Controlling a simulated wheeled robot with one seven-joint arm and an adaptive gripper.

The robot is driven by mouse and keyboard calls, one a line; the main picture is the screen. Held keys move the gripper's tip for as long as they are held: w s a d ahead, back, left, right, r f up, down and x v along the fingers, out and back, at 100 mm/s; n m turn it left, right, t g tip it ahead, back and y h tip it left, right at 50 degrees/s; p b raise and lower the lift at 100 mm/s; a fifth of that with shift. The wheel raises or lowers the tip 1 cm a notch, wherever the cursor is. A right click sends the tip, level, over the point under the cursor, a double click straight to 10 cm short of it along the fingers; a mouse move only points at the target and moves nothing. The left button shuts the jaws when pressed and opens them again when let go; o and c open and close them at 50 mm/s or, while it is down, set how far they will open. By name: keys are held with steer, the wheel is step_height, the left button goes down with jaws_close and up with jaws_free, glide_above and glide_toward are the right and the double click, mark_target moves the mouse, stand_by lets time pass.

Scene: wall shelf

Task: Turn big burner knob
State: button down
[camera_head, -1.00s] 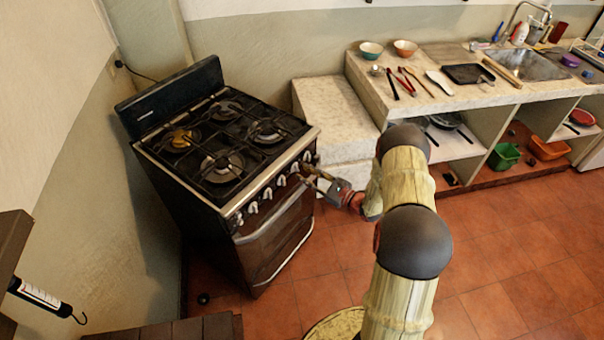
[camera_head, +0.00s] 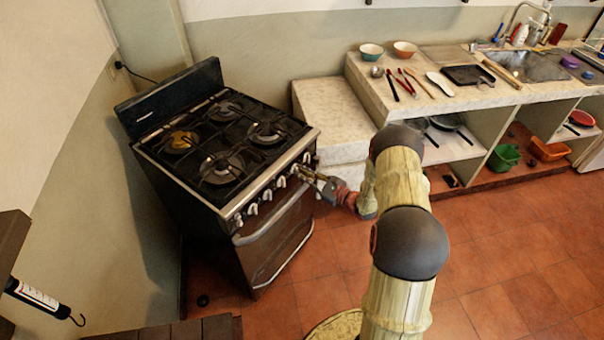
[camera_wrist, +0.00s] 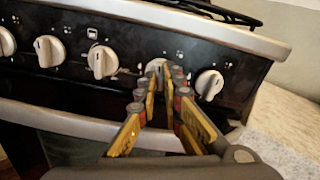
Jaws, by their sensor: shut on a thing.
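The black stove (camera_head: 225,150) stands at the left, with a row of white knobs along its front panel (camera_wrist: 125,42). My gripper (camera_head: 299,169) reaches this panel near its right end. In the wrist view my gripper (camera_wrist: 164,76) is shut on a white knob (camera_wrist: 155,66), the second from the right there. The fingers partly hide this knob. Another white knob (camera_wrist: 209,84) is free just to the right, and a third (camera_wrist: 102,61) is free to the left. I cannot tell from markings which burner the held knob serves.
The oven door handle (camera_wrist: 85,125) runs below the knobs, close under my gripper. A pale low counter (camera_head: 335,110) stands right of the stove. A worktop (camera_head: 430,105) with bowls and utensils lies further right. The tiled floor (camera_head: 490,240) in front is open.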

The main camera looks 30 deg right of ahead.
steer(key=shift+n+b, duration=0.35)
steer(key=shift+n, duration=0.05)
steer(key=shift+n+b, duration=4.7)
steer(key=shift+n, duration=1.4)
steer(key=c, duration=2.1)
jaws_free()
steer(key=shift+o, duration=0.9)
steer(key=shift+s+d, duration=0.1)
